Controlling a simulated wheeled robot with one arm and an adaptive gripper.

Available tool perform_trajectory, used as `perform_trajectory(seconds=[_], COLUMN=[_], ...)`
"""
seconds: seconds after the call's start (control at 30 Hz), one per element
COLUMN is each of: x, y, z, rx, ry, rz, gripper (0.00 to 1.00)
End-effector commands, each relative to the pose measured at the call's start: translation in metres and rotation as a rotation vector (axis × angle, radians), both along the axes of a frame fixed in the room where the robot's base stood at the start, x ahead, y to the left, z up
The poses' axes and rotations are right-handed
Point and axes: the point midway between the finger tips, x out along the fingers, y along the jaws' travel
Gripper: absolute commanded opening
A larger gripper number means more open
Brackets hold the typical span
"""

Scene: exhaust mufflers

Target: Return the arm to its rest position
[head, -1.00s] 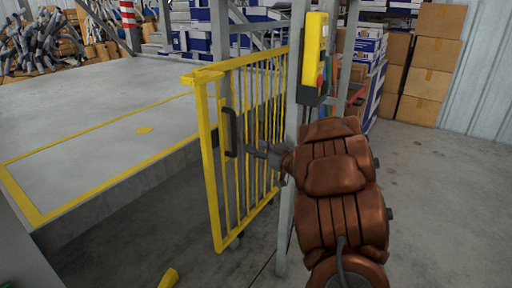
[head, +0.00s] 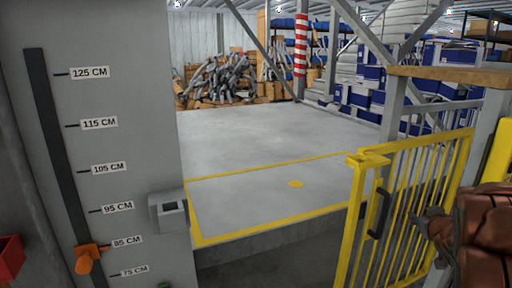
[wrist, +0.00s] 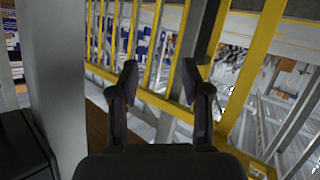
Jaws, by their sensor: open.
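My gripper (head: 424,222) is at the right edge of the head view, in front of the yellow gate's bars and right of its black handle (head: 378,213). In the wrist view my gripper (wrist: 160,80) has its two dark fingers spread with nothing between them. The yellow gate (head: 356,225) stands upright beside the platform; its bars also show beyond the fingers in the wrist view (wrist: 180,55). My copper-coloured arm is mostly cut off at the right of the head view. I cannot tell the exact gap between fingers and gate.
A grey post with a height scale (head: 130,160) and an orange pointer (head: 88,258) fills the left. The grey platform (head: 260,135) with yellow border lines is clear. Exhaust parts (head: 220,80) lie piled at the back. A grey post (wrist: 55,80) stands close left of my gripper.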

Motion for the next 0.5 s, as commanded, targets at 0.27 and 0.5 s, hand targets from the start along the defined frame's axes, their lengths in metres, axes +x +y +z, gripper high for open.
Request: perform_trajectory(seconds=[0.27, 0.5], x=[-0.054, -0.122], y=[0.029, 0.077], z=[0.053, 0.071], rx=[0.015, 0.087], ry=[0.218, 0.451], rz=[-0.164, -0.237], gripper=[0.47, 0.47])
